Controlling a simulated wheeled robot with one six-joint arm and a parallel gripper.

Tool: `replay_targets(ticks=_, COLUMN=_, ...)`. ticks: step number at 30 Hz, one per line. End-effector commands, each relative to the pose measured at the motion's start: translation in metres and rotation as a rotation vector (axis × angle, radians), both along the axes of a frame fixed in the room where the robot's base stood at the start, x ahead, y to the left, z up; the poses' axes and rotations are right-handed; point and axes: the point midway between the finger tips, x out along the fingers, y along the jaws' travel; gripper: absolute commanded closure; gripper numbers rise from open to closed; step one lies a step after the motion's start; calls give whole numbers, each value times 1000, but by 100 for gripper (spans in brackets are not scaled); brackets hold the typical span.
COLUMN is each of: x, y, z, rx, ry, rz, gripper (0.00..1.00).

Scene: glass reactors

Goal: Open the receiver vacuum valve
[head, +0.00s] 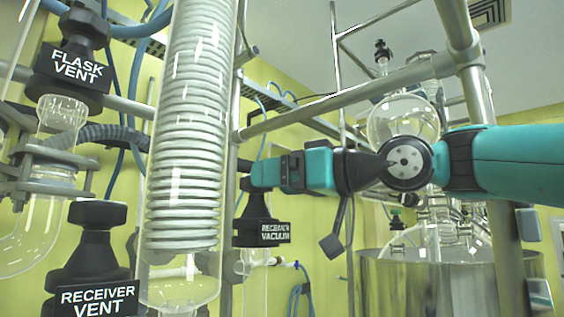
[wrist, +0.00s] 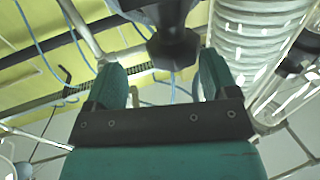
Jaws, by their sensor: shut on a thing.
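The receiver vacuum valve (head: 258,208) is a black valve with a knob on top and a black label reading RECEIVER VACUUM (head: 262,233), right of the coiled glass condenser. My gripper (head: 250,182) reaches it from the right at knob height and is shut on its knob. In the wrist view the black knob (wrist: 173,48) lies between the teal fingers of my gripper (wrist: 160,66), with the label (wrist: 158,10) behind it. My fingers hide part of the knob in the head view.
The tall glass condenser (head: 187,130) stands close left of the valve. The flask vent (head: 75,62) and receiver vent (head: 95,250) valves are further left. Metal frame bars (head: 330,98) cross above my arm. A round glass flask (head: 403,118) and a steel vessel (head: 420,285) stand at right.

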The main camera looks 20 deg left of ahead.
Motion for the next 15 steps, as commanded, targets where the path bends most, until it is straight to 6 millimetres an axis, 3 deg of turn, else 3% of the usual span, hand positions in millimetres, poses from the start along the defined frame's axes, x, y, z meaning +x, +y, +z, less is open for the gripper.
replay_targets(ticks=1, x=12, y=-4, z=7, rx=7, ry=2, rz=-5, gripper=43)
replay_targets(ticks=11, x=11, y=-2, z=8, rx=8, ry=2, rz=166, gripper=60)
replay_targets(ticks=15, x=10, y=-1, z=8, rx=8, ry=2, rz=230, gripper=72)
